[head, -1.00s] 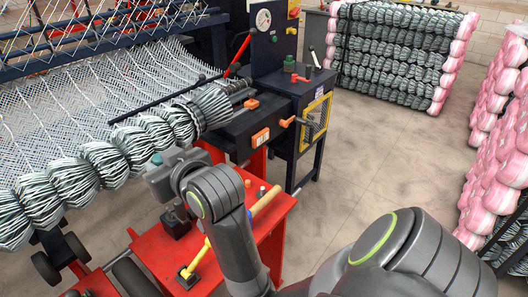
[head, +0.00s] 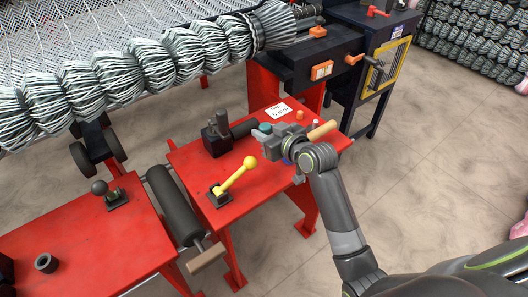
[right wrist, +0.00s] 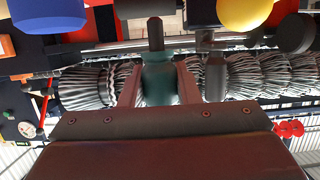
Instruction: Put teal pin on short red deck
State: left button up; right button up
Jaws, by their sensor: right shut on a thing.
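The teal pin (head: 265,127) is between the fingers of my right gripper (head: 268,133) in the head view. The right wrist view shows the pin (right wrist: 158,82) close up, with a teal body and a dark stem, one finger on each side. My right gripper is shut on it. The pin and gripper appear over the right-hand red deck (head: 187,160); I cannot tell whether the pin touches the surface. The gripper hides part of the deck's right side. My left gripper is not in view.
A black block with a cylinder (head: 216,137), a yellow-knobbed lever (head: 235,180), a white label (head: 278,110) and a wooden handle (head: 322,130) surround the gripper. Another red deck (head: 80,260) lies lower left. The deck's front middle is clear.

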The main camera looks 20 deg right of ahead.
jog(key=shift+f, duration=1.6)
notch_tip(320, 180, down, 3)
jog(key=shift+f+b, duration=0.1)
jog(key=shift+b, duration=0.35)
jog(key=shift+f, duration=0.15)
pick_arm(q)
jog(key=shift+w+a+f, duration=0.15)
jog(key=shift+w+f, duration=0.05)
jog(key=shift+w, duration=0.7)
pick_arm(e)
jog(key=shift+f, duration=0.2)
jog(key=o, duration=1)
jog(key=shift+c, duration=0.2)
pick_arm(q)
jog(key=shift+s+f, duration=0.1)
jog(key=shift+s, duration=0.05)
